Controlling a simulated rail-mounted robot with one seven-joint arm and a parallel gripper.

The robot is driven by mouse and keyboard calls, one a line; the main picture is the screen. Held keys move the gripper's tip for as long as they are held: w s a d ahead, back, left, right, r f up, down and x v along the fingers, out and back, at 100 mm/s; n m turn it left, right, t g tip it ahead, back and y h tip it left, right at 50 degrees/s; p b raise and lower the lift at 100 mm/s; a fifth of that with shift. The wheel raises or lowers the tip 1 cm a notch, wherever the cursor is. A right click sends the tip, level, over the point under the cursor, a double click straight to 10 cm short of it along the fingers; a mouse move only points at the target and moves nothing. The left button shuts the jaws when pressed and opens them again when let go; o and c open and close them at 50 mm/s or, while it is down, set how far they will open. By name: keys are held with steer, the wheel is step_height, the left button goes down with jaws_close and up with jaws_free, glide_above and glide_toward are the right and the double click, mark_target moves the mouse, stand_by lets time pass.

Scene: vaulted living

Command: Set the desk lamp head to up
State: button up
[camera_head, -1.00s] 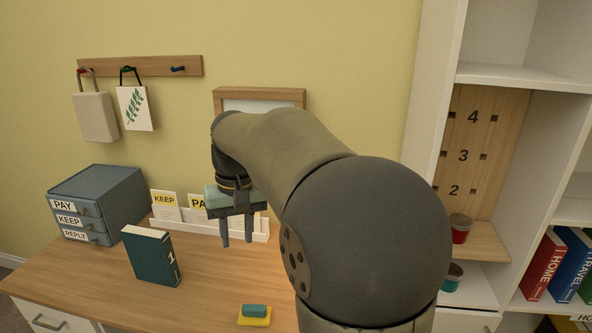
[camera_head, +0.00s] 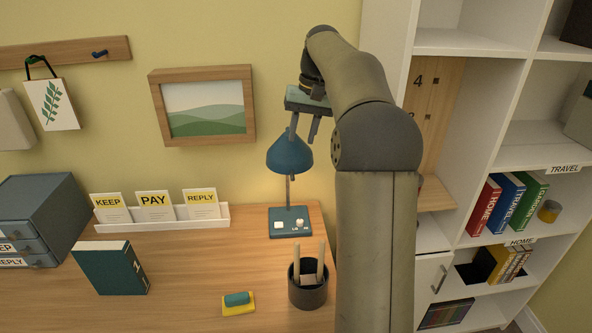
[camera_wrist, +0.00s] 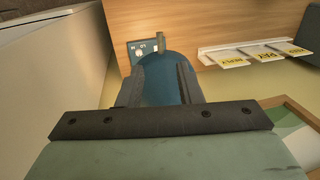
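The desk lamp has a blue cone-shaped head (camera_head: 289,156), a thin stem and a teal base (camera_head: 289,229) with a white switch and a knob. The head's opening faces mostly down. My gripper (camera_head: 302,140) is just above the lamp head, fingers pointing down. In the wrist view the blue head (camera_wrist: 160,78) shows between and beyond the two spread fingers, and the base (camera_wrist: 136,48) lies past it. The fingers are open with a gap between them. I cannot tell whether they touch the head.
A dark pencil cup (camera_head: 308,292) stands in front of the lamp base. A card rack (camera_head: 165,225) is to the left, below a framed picture (camera_head: 203,106). A white shelf unit (camera_head: 470,43) stands right.

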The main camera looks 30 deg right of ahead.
mark_target(293, 175)
steer(key=f, duration=0.3)
steer(key=a+f, duration=0.1)
steer(key=f, duration=0.3)
steer(key=a+f, duration=0.1)
steer(key=f, duration=0.2)
steer(key=shift+w+f, duration=0.15)
steer(key=shift+w, duration=0.25)
jaws_close()
